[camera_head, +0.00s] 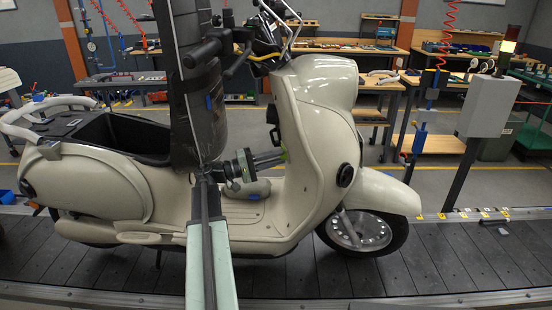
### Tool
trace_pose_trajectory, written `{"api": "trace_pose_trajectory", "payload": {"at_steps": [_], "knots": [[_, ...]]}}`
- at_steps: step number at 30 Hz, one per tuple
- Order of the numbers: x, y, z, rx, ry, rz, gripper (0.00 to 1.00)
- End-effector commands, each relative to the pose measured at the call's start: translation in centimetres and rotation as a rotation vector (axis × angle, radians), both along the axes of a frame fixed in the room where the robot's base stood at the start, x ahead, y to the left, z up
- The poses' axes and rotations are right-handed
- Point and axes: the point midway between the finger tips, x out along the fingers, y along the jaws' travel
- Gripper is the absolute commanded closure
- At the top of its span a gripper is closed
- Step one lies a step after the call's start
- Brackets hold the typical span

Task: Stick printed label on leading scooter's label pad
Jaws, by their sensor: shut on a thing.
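The cream scooter (318,150) stands upright on the slat conveyor, its front wheel to the right. My gripper (281,156) points right, at the inner side of the scooter's front shield, above the footboard. It is shut on what appears to be the printed label, of which only a small greenish bit shows at the fingertips. I cannot tell whether the tips touch the shield. No label pad can be made out; my arm hides part of the scooter's seat and middle.
The dark slat conveyor (445,262) runs across the front. A grey box on a post (487,106) stands beyond the scooter at right. Part of another vehicle (8,82) shows at the left edge. Workbenches (345,49) with tools line the back.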

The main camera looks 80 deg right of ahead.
Motion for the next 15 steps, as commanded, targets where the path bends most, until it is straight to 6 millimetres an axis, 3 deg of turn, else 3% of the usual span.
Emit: {"api": "trace_pose_trajectory", "payload": {"at_steps": [11,12,14,15], "knots": [[-0.08,-0.02,0.01,0.0,0.0,-0.001,0.91],[-0.08,-0.02,0.01,0.0,0.0,-0.001,0.73],[-0.08,-0.01,0.01,0.0,0.0,-0.001,0.56],[-0.08,-0.01,0.01,0.0,0.0,-0.001,0.56]]}}
